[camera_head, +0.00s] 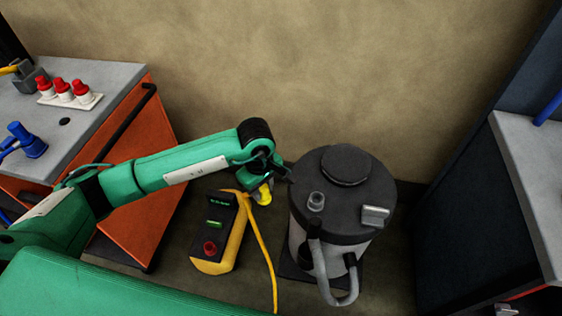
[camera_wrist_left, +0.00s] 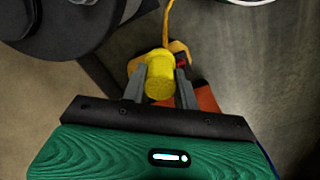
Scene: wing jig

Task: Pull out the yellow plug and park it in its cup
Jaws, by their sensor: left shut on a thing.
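My left gripper (camera_head: 266,184) reaches in from the left and is shut on the yellow plug (camera_head: 264,197). In the left wrist view the yellow plug (camera_wrist_left: 160,77) sits between the two grey fingers of the gripper (camera_wrist_left: 160,88), with its yellow cord running up from it. The plug is beside the top of a yellow box (camera_head: 210,266) with a dark face, a green display and a red button. I cannot tell whether the plug touches the box. I cannot tell which thing is the plug's cup. My right gripper is not in view.
A grey vacuum drum (camera_head: 310,250) with a dark lid stands close right of the gripper. An orange cabinet (camera_head: 130,215) with a grey top is at left, carrying several red-capped fittings (camera_head: 63,90) and a blue plug (camera_head: 27,140). Another grey worktop (camera_head: 530,180) is at right.

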